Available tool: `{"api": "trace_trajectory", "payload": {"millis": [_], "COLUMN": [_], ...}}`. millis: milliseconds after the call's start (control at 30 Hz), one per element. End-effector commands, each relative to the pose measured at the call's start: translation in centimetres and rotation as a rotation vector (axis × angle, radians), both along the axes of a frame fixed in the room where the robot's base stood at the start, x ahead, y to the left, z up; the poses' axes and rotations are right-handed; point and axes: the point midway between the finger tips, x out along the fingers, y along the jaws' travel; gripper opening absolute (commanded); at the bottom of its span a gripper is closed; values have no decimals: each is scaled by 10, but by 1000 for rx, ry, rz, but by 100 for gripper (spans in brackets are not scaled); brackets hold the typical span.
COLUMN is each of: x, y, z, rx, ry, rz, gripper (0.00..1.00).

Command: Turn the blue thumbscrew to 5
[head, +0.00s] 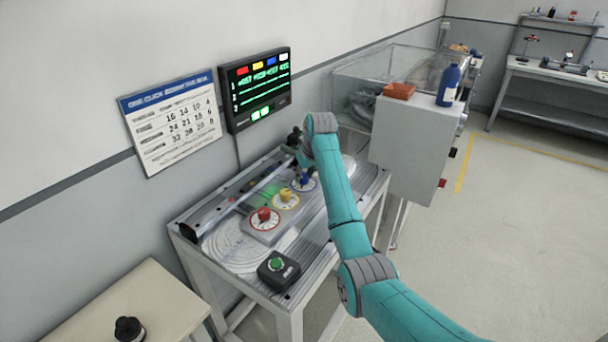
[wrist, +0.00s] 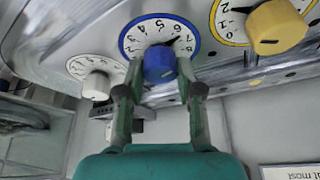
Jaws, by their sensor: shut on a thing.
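The blue thumbscrew (wrist: 159,64) stands in the middle of a white dial with a blue rim (wrist: 136,29) in the wrist view. The dial's numbers show upside down there; a dark pointer mark lies toward its upper right, and I cannot tell its exact reading. My gripper (wrist: 161,85) has one finger on each side of the blue thumbscrew and is shut on it. In the head view the blue thumbscrew (head: 305,180) shows just below my gripper (head: 302,166), partly hidden by it.
A yellow knob (head: 285,195) and a red knob (head: 264,215) stand on dials beside the blue one. A white knob (wrist: 96,85) sits on the other side. A green-button box (head: 278,270) is at the bench front. A lit display (head: 256,90) hangs behind.

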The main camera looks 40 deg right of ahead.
Motion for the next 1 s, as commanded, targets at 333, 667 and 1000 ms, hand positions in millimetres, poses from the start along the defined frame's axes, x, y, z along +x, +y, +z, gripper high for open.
{"api": "trace_trajectory", "payload": {"millis": [333, 667, 1000], "x": [0, 1, 1], "y": [-3, -4, -4], "z": [0, 1, 1], "rx": [1, 0, 0], "ry": [0, 0, 0], "rz": [325, 593, 748], "gripper": [1, 1, 1]}}
